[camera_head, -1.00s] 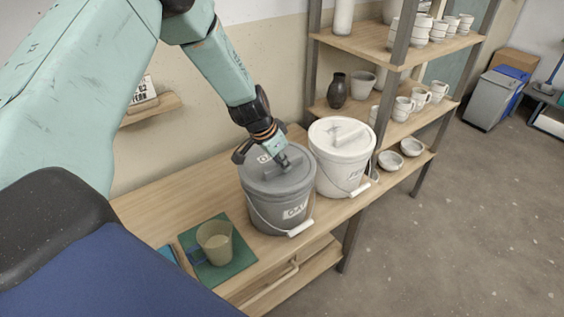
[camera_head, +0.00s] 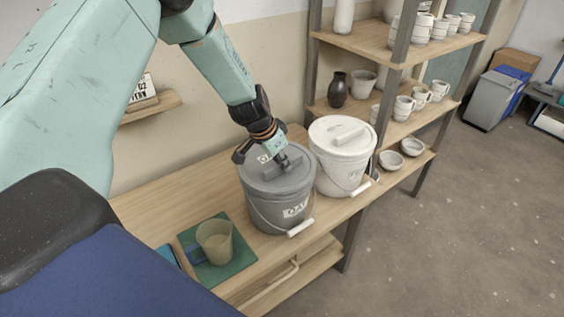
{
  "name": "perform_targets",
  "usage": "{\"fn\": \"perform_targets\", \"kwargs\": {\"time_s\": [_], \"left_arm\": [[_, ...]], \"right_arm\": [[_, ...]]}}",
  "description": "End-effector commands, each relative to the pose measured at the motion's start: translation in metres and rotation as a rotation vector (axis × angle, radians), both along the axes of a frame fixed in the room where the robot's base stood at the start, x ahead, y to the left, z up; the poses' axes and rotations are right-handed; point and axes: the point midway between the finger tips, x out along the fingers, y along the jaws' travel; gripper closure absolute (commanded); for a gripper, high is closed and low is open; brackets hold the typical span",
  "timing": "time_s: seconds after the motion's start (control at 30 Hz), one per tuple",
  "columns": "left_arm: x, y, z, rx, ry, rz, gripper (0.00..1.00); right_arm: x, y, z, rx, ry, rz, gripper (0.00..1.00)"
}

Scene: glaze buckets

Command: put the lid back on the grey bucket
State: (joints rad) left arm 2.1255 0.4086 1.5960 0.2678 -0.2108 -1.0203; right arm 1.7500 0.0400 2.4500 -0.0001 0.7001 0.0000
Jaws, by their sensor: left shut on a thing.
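The grey bucket (camera_head: 270,212) stands upright on the wooden bench, with its wire handle and white grip hanging at the front. Its grey lid (camera_head: 292,182) lies on the bucket's top and looks about level; whether it is fully pressed down I cannot tell. My left gripper (camera_head: 281,163) is over the lid, shut on the lid's raised handle. The gripper hides the back part of the lid. My right gripper is not in view.
A white bucket (camera_head: 338,178) with its lid on stands close to the right of the grey one. A cup (camera_head: 214,240) sits on a green mat (camera_head: 240,262) at the front left. Shelves with pottery (camera_head: 400,104) stand at the right. Bare bench (camera_head: 165,205) lies to the left.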

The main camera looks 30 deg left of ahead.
Motion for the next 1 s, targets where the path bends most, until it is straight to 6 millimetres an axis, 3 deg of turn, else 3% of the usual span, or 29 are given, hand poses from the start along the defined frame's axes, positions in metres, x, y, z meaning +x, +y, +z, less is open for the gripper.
{"fn": "perform_targets", "kwargs": {"time_s": [0.37, 0.4, 0.67, 0.9, 1.0], "left_arm": [[0.0003, -0.0001, 0.0002, 0.001, -0.001, -0.001, 1.00], [0.0003, -0.0001, 0.0002, 0.001, -0.001, -0.001, 0.86], [0.0003, -0.0001, 0.0002, 0.000, -0.001, -0.001, 0.64], [0.0002, -0.0002, 0.0000, 0.000, 0.000, -0.001, 0.62], [-0.0001, -0.0002, -0.0003, 0.000, 0.000, -0.001, 0.53]], "right_arm": [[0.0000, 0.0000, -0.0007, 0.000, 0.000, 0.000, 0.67], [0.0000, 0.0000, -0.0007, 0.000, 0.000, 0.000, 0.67], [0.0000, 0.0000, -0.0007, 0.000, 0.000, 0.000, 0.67], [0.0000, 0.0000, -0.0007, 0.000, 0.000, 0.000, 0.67], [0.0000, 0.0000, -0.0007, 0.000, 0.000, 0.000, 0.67]]}}
